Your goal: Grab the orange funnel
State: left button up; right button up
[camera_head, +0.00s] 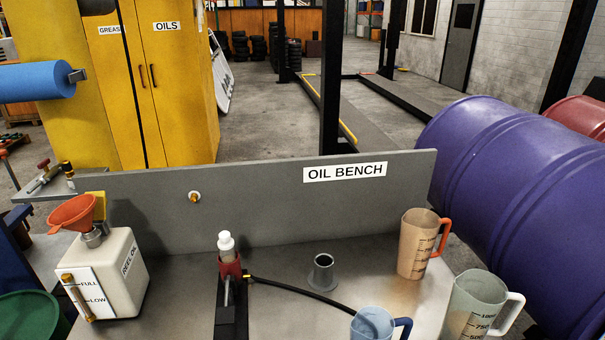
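The orange funnel (72,211) is at the left end of the oil bench (180,300). It sits over the metal filler neck (93,236) on top of a cream-coloured reservoir (125,265) marked "REEL OIL". Its wide mouth faces up and a small tab sticks out at its lower left. The funnel's spout is hidden, so I cannot tell how deep it sits in the neck. Neither of my grippers shows in the head view.
A white-capped red bottle (228,262) stands mid-bench, with a black hose (300,291) running right. A short grey pipe stub (323,272), an orange-handled jug (415,245), a blue jug (372,325) and a clear jug (475,308) stand rightward. A grey backboard (270,215) rises behind.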

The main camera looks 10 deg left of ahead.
aim_at(76, 214)
jog(key=u, duration=1.7)
jog(key=j+z, duration=0.3)
jog(key=j, duration=0.6)
